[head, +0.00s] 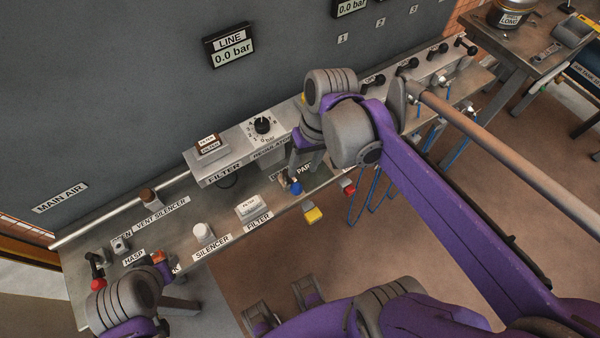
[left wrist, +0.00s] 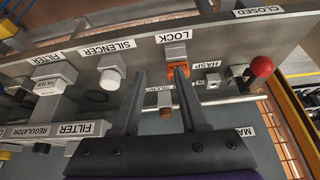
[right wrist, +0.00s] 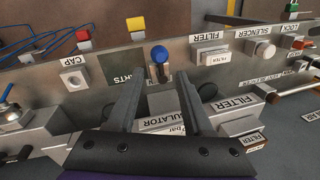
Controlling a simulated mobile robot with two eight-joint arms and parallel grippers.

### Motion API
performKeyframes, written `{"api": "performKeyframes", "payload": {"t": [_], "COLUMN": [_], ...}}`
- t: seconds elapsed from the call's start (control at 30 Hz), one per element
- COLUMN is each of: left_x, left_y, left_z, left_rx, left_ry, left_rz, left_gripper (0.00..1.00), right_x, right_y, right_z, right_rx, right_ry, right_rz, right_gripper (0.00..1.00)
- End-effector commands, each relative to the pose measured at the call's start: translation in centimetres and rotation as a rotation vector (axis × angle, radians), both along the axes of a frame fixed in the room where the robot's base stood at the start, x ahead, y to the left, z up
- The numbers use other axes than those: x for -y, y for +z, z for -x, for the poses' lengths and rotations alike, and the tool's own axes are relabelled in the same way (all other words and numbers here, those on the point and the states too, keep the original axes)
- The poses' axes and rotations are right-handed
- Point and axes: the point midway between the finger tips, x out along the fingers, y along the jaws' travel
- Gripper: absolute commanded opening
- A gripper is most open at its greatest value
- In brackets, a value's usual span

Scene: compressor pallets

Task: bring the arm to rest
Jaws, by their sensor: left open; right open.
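My right gripper (head: 297,168) is open over the bench near the regulator and the PARTS label, at the end of my purple right arm. In the right wrist view its two fingers (right wrist: 158,85) stand apart with nothing held; a blue knob (right wrist: 159,54) shows beyond the gap between their tips. My left wrist is at the lower left of the head view, with its fingers mostly hidden. In the left wrist view the left gripper (left wrist: 160,85) is open and empty. An orange lock (left wrist: 175,70) shows near its right fingertip; I cannot tell whether they touch.
The narrow bench holds a white silencer (head: 202,231), a white filter (head: 248,206), a brown vent silencer (head: 148,196) and a regulator dial (head: 263,126). A grey wall panel (head: 120,90) rises behind. Brown floor lies open in front.

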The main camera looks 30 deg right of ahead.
Motion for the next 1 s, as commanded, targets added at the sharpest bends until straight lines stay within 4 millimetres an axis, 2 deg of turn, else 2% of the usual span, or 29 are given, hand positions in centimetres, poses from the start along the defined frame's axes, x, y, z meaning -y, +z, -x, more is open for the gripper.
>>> {"api": "performKeyframes", "payload": {"t": [0.1, 0.2, 0.73, 0.87, 1.0], "left_x": [0.0, 0.0, 0.0, 0.0, 0.0], "left_y": [0.2, 0.2, 0.2, 0.5, 1.3], "left_z": [-0.1, -0.1, -0.1, -0.1, -0.3], "left_rx": [0.001, 0.001, 0.001, 0.002, 0.006], "left_ry": [0.000, 0.000, 0.000, 0.000, 0.000], "left_rz": [0.000, 0.000, 0.000, 0.000, 0.000], "left_gripper": [0.43, 0.43, 0.43, 0.43, 0.43], "right_x": [0.2, 0.3, 0.3, 0.1, -0.4], "right_y": [1.3, 1.8, 1.8, 1.4, -0.2], "right_z": [0.0, 0.1, 0.1, 0.5, 2.0], "right_rx": [0.000, 0.000, 0.000, 0.035, 0.173], "right_ry": [0.000, 0.000, 0.000, 0.007, 0.030], "right_rz": [0.000, 0.000, 0.000, 0.023, 0.103], "right_gripper": [0.51, 0.51, 0.51, 0.51, 0.51]}}
